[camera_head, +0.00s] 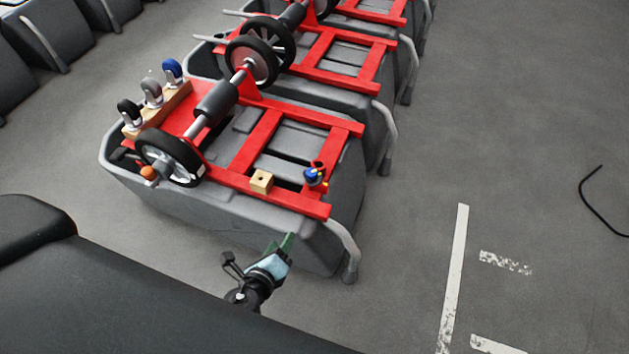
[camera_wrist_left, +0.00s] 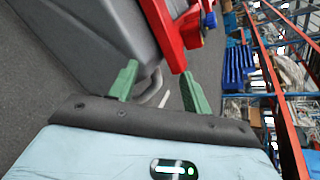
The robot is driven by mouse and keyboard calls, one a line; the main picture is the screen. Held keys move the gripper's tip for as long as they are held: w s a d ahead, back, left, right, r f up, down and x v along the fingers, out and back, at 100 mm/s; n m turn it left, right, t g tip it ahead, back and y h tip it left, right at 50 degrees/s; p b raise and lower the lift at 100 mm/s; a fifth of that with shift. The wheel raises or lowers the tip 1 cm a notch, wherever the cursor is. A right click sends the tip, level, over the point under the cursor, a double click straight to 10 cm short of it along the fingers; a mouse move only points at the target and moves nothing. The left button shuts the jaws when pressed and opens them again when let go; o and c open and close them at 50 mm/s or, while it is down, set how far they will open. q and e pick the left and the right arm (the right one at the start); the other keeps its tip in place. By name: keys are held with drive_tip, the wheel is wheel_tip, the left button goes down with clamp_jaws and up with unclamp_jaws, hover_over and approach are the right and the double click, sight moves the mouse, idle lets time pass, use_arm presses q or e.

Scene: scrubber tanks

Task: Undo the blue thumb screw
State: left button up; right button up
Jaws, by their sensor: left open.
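The blue thumb screw (camera_head: 312,179) sits on the red frame (camera_head: 284,197) near its front right corner, by a small red upright post. It also shows as a blue knob (camera_wrist_left: 209,20) at the top right of the left wrist view, beside the red bar. My left gripper (camera_head: 287,244) is below and in front of that corner, clear of the screw. Its green fingers stand apart in the left wrist view (camera_wrist_left: 159,86), with nothing between them. My right gripper is not in view.
A wooden block (camera_head: 261,182) sits on the frame left of the screw. Black wheels (camera_head: 170,158) and a caster rack (camera_head: 158,107) are farther left. The grey tank (camera_head: 240,214) has a bent pipe leg (camera_head: 348,250) at right. Open floor lies to the right.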

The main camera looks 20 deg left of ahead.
sight(309, 178)
use_arm(q)
drive_tip(key=w+m+t+b, duration=0.1)
drive_tip(key=w+m+b, duration=0.1)
drive_tip(key=w+m, duration=0.1)
drive_tip(key=w+r+m+t+b, duration=0.1)
drive_tip(key=w+m+t, duration=0.1)
drive_tip(key=w, duration=0.3)
drive_tip(key=w+r+m+t+h+b, duration=0.1)
drive_tip(key=w+m+b, duration=0.1)
drive_tip(key=w+m, duration=0.2)
drive_tip(key=shift+w+d+r+m+t+b, duration=0.25)
drive_tip(key=shift+m+t+b, duration=0.15)
drive_tip(key=shift+m, duration=0.5)
drive_tip(key=w, duration=0.5)
drive_tip(key=w+b, duration=0.1)
drive_tip(key=w, duration=0.1)
drive_tip(key=shift+w+d+r, duration=0.1)
drive_tip(key=shift+w+r, duration=0.15)
drive_tip(key=shift+w, duration=0.4)
drive_tip(key=c, duration=1)
